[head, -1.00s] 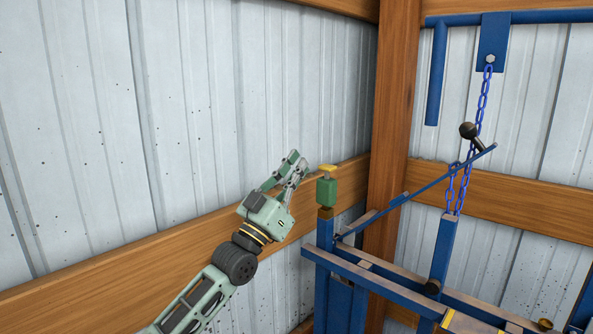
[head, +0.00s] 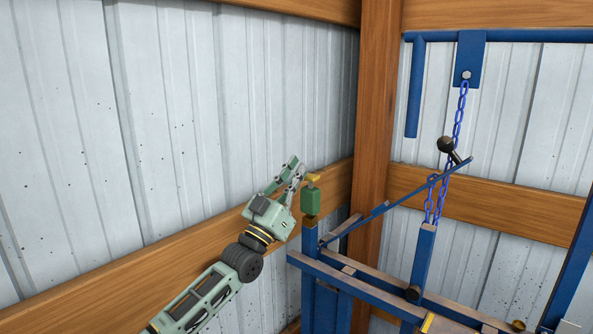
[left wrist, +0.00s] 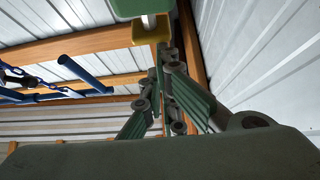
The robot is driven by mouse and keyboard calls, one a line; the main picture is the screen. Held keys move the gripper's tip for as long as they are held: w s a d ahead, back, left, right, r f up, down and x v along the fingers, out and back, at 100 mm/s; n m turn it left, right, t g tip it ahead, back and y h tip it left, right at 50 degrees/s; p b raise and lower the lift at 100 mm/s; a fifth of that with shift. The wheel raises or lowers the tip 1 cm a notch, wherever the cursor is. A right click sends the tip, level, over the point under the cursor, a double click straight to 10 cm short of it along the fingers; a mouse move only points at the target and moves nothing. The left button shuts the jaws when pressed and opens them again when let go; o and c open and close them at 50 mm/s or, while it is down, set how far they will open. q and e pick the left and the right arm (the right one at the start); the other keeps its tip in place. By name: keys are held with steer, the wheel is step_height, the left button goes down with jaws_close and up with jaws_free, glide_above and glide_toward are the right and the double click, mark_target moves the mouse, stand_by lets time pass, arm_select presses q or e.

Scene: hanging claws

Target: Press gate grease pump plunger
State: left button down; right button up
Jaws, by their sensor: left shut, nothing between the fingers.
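The grease pump has a green body (head: 311,201) on top of a blue post. Its yellow plunger cap (head: 314,178) sits just above the body. In the left wrist view the yellow cap (left wrist: 146,36) shows at the top, with a short white rod (left wrist: 149,21) between it and the green body (left wrist: 135,7). My left gripper (head: 298,165) is shut and empty, its fingertips pointing up beside the cap, on its left in the head view. In the left wrist view the fingertips (left wrist: 164,52) are close to the cap; I cannot tell whether they touch. My right gripper is out of view.
A blue frame (head: 345,275) with a slanted lever (head: 395,202), a black knob (head: 445,144) and a hanging blue chain (head: 460,110) stands to the right. A wooden corner post (head: 377,110) and a metal wall (head: 200,110) are behind.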

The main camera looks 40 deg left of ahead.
arm_select(q)
step_height(320, 180, down, 3)
steer(key=shift+r+b, duration=0.1)
steer(key=shift+b, duration=1.05)
step_height(320, 180, up, 4)
steer(key=p, duration=0.3)
steer(key=b+v, duration=0.4)
steer(key=v, duration=0.6)
steer(key=shift+s, duration=0.2)
steer(key=shift+a, duration=0.1)
